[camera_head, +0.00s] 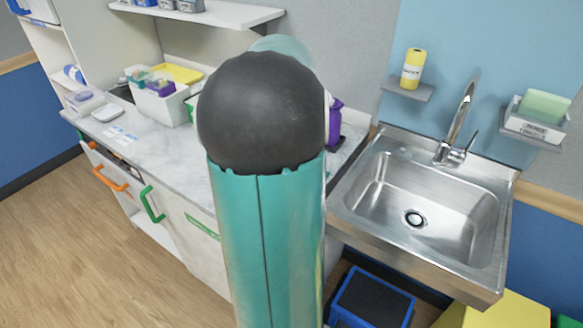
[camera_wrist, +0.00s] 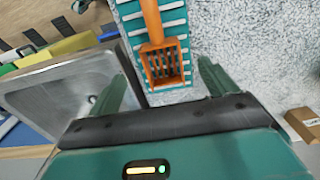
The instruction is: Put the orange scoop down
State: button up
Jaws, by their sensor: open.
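The orange scoop (camera_wrist: 151,18) shows at the top middle of the wrist view. Its handle runs up to the top edge, and its slotted square head points down toward my gripper. It lies over a teal rack (camera_wrist: 128,27) with pale slats. My gripper (camera_wrist: 162,70) is open, with one teal finger on either side of the scoop's head and a gap on both sides. Whether the scoop rests fully on the rack is hard to tell. In the head view my arm hides the gripper, and I cannot make out the scoop.
A steel sink (camera_head: 375,205) with a tap (camera_head: 460,120) is at the right of the head view; it also shows in the wrist view (camera_wrist: 60,95). A marble counter (camera_head: 180,150) holds a white bin (camera_head: 160,105). A brown box (camera_wrist: 302,122) is at the wrist view's right.

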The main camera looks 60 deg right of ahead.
notch_tip(320, 180, up, 3)
dwell(0.3)
jog(key=w+a+r+n+t, duration=0.1)
jog(key=w+a+r+n, duration=0.2)
jog(key=a, duration=0.4)
jog(key=w+a+n+t, duration=0.1)
jog(key=w+a+n, duration=0.25)
jog(key=a, duration=0.45)
jog(key=w+a+r+n, duration=0.2)
jog(key=w+a+n, duration=0.1)
jog(key=w+a, duration=0.3)
jog(key=s+a+n+t, duration=0.1)
jog(key=a+n, duration=0.2)
jog(key=a, duration=0.4)
jog(key=s+a+f+n+t, duration=0.1)
jog(key=a+n, duration=0.3)
jog(key=a, duration=0.4)
jog(key=s+a+n+t, duration=0.1)
jog(key=s+a+n, duration=0.2)
jog(key=a, duration=0.5)
jog(key=shift+s+f+t, duration=0.15)
jog(key=shift+f+t, duration=0.15)
